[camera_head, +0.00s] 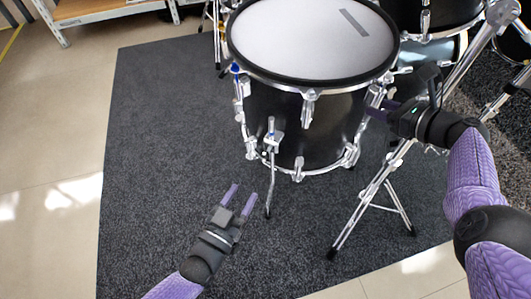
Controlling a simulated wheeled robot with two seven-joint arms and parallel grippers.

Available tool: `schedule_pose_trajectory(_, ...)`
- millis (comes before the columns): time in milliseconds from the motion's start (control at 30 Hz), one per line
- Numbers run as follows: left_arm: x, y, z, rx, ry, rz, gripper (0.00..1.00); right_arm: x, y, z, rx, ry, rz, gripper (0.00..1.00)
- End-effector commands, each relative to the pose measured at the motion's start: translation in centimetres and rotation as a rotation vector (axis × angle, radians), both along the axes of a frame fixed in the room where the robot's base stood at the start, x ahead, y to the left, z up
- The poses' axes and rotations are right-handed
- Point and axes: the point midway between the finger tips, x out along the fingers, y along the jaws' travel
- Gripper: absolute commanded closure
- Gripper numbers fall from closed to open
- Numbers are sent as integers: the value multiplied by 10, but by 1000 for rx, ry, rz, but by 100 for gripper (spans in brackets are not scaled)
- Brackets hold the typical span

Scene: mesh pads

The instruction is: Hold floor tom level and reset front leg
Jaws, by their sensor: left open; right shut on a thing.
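The floor tom (280,112) is a black drum with chrome hardware and a white mesh head (310,40), in the upper middle of the head view. Its chrome front leg (269,180) runs down from a bracket (272,138) on the near side to the dark rug. My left gripper (244,192) is open and empty, below and left of the leg, with its fingers pointing toward the drum and apart from the leg. My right gripper (373,110) is shut on the right side of the floor tom, by its chrome hardware. The exact contact is partly hidden.
A chrome stand (372,190) spreads its legs on the rug right of the tom, below my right arm. More drums stand at the upper right. A shelf (95,10) is at the upper left. The dark rug (160,150) is clear on the left.

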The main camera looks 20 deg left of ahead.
Motion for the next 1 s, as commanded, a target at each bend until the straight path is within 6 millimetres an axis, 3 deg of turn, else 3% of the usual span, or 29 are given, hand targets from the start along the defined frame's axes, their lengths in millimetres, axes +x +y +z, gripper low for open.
schedule_pose_trajectory(133, -19, 3, -1, 0, 0, 0, 47, 2, -1, 3, 1, -6, -6, 100)
schedule_pose_trajectory(400, -23, 4, 0, 0, -2, 0, 47, 2, -1, 3, 1, -6, -6, 100)
schedule_pose_trajectory(433, -23, 3, 0, 0, -2, 0, 47, 2, -1, 3, 1, -6, -6, 56)
schedule_pose_trajectory(600, -22, 3, -1, 0, -2, 0, 47, 1, -1, 2, 0, -4, -4, 21)
schedule_pose_trajectory(867, -22, 3, 4, -1, -6, 0, 47, -1, -3, 4, 0, -2, -2, 21)
schedule_pose_trajectory(1000, -17, 3, 41, -1, -40, 1, 47, -14, -23, 25, -1, -10, -5, 21)
